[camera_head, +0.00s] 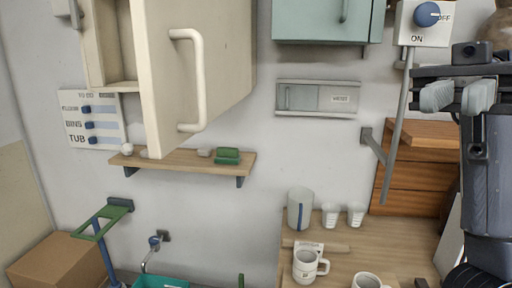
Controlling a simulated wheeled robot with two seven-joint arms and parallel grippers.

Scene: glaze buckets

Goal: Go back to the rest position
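My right gripper (457,97) is at the upper right edge of the head view. Its two light grey finger pads stand apart with an empty gap between them. It is in front of the wall, below the blue knob switch (427,14) marked ON and OFF. My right arm runs down from it along the right edge. My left gripper and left arm are not in view.
A cream cabinet's door (167,70) stands open at upper left. A shelf (183,161) holds small items. A wooden table (338,254) carries mugs and cups, with a wooden drawer box (412,180) behind. A cardboard box (60,262) is at lower left.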

